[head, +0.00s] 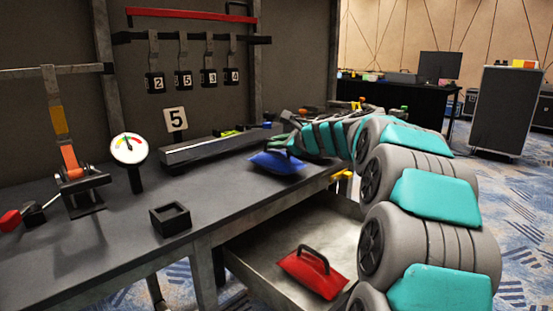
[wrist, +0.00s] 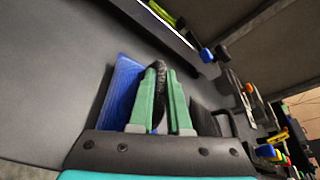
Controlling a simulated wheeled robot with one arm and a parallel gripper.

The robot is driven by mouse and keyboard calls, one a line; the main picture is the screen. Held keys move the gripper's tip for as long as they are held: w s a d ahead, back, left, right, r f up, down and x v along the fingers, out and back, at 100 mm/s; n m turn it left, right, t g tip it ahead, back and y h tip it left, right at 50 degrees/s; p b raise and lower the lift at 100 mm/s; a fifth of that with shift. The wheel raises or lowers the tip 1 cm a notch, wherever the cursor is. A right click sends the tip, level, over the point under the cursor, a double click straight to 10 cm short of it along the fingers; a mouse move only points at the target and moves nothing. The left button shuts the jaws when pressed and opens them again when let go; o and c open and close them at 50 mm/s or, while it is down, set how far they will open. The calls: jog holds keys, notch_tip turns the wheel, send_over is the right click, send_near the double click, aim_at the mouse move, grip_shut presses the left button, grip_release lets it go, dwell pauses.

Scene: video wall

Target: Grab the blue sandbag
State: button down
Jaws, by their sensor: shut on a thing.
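The blue sandbag (head: 279,163) lies on the dark workbench near its front edge, at the end of my arm. In the wrist view the blue sandbag (wrist: 124,88) shows to the left of and behind the fingers. My gripper (wrist: 162,75) has its two green fingers closed on the bag's dark strap handle (wrist: 160,85). The bag looks to be resting on or just over the benchtop; I cannot tell which. In the head view my gripper (head: 289,144) is small and partly hidden by my arm.
A red sandbag (head: 312,273) lies in the open drawer (head: 262,255) below. The workbench (head: 215,205) holds a long dark rail (head: 215,150), a gauge (head: 129,149), a small black square holder (head: 171,218) and a lever clamp (head: 74,175). Numbered tags hang behind. The front middle of the benchtop is clear.

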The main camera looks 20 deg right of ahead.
aim_at(278, 156)
jog(key=shift+r, duration=0.1)
jog(key=shift+r+p, duration=0.55)
jog(key=shift+r, duration=1.35)
jog(key=shift+s+a, duration=0.15)
jog(key=shift+s, duration=0.55)
jog(key=s+a+r, duration=0.1)
jog(key=s+a, duration=0.2)
jog(key=s, duration=1.1)
jog(key=shift+s+a, duration=0.15)
